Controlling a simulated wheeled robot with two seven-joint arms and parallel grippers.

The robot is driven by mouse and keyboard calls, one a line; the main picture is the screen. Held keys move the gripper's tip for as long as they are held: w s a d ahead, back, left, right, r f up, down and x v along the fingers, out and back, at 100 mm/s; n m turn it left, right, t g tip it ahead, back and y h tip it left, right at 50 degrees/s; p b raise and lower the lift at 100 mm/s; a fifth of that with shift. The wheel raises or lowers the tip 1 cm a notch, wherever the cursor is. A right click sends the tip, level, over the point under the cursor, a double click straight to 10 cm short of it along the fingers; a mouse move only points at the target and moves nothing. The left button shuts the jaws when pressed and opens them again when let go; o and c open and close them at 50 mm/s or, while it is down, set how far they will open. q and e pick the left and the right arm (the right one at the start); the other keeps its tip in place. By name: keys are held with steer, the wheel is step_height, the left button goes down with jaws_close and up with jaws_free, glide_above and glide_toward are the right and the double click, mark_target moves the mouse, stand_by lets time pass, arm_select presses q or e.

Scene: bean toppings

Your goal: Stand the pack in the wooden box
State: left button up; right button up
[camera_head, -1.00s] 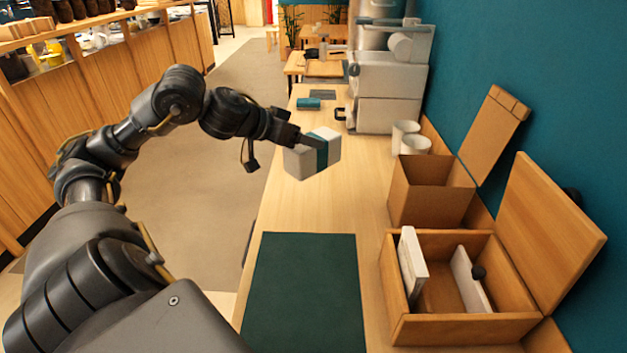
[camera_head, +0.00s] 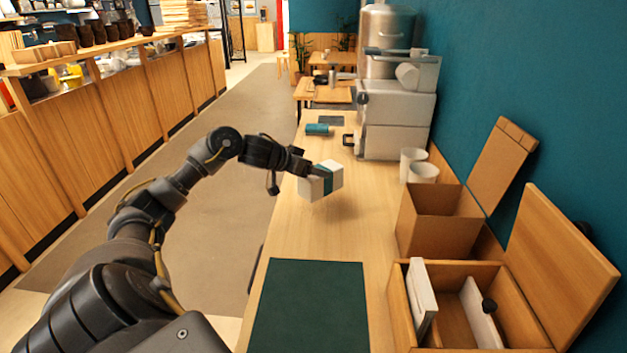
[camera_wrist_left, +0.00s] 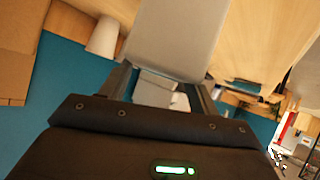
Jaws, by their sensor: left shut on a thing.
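The pack (camera_head: 311,187) is a white block with a teal band, and it also shows as a pale face in the left wrist view (camera_wrist_left: 175,45). My left gripper (camera_head: 309,171) is shut on it and holds it tilted above the far half of the counter. The fingers partly hide behind the pack. The wooden box (camera_head: 399,305) stands open at the lower right, its lid (camera_head: 560,265) leaning back toward the wall. Inside are a white slab (camera_head: 423,300) at the left and a white panel with a dark knob (camera_head: 480,315) at the right. My right gripper is out of view.
A taller open brown box (camera_head: 422,222) stands behind the wooden box. Two white cups (camera_head: 422,173) and a steel machine (camera_head: 395,125) are farther back. A dark green mat (camera_head: 312,305) lies in front, bare. The counter between mat and machine is clear.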

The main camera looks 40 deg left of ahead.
arm_select(q)
steer(key=shift+w+a+f, duration=0.3)
steer(key=shift+w+f, duration=0.05)
steer(key=shift+f, duration=0.1)
steer(key=shift+a+f, duration=0.1)
steer(key=shift+f, duration=1.5)
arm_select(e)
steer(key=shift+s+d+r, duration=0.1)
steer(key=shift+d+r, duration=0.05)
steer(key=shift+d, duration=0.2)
arm_select(q)
steer(key=shift+f, duration=0.1)
steer(key=o, duration=1.6)
steer(key=shift+c, duration=0.2)
steer(key=shift+w, duration=0.1)
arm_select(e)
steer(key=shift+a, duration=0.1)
